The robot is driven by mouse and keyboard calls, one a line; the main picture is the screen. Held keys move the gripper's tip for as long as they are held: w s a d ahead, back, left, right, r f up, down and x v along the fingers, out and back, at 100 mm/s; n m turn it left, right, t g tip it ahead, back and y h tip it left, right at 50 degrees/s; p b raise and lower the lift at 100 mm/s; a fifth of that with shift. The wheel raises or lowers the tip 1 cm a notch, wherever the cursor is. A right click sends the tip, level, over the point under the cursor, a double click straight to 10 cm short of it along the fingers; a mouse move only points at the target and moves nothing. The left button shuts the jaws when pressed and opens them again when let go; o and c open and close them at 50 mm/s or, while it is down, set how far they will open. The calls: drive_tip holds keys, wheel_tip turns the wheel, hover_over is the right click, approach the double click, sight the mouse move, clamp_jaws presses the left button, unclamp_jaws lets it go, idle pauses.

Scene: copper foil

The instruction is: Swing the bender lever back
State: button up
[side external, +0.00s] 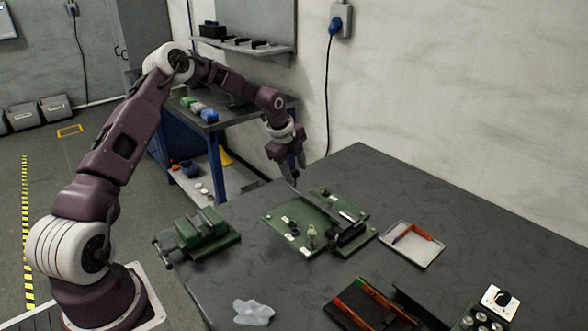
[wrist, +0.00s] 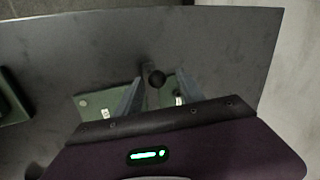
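The bender is a green base plate (side external: 290,237) with small fittings, and its plate also shows in the wrist view (wrist: 92,106). A grey lever (side external: 317,207) slants up from it to the left, towards my gripper.
A green vise (side external: 201,236) stands left of the bender on the dark table (side external: 372,175). A pale tray (side external: 422,256) with an orange-handled tool lies to the right. A dark tool case (side external: 372,308), a clear crumpled piece (side external: 253,312) and a dial box (side external: 499,300) are at the front.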

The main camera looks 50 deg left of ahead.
drive_tip(key=shift+s, duration=0.1)
drive_tip(key=v, duration=0.7)
drive_tip(key=s+d+r+n+y, duration=0.2)
drive_tip(key=s+d+r+n, duration=0.5)
drive_tip(key=s+d+r, duration=0.8)
drive_tip(key=s+d+n+h, duration=0.1)
drive_tip(key=s+d+n, duration=0.2)
drive_tip(key=s, duration=0.7)
drive_tip(key=s+d+n+t+h, duration=0.1)
drive_tip(key=s+d+n, duration=0.2)
drive_tip(key=s+n, duration=0.3)
drive_tip(key=s+f, duration=0.1)
drive_tip(key=s, duration=0.4)
drive_tip(key=shift+s+t+h, duration=0.25)
drive_tip(key=shift+t+h, duration=0.05)
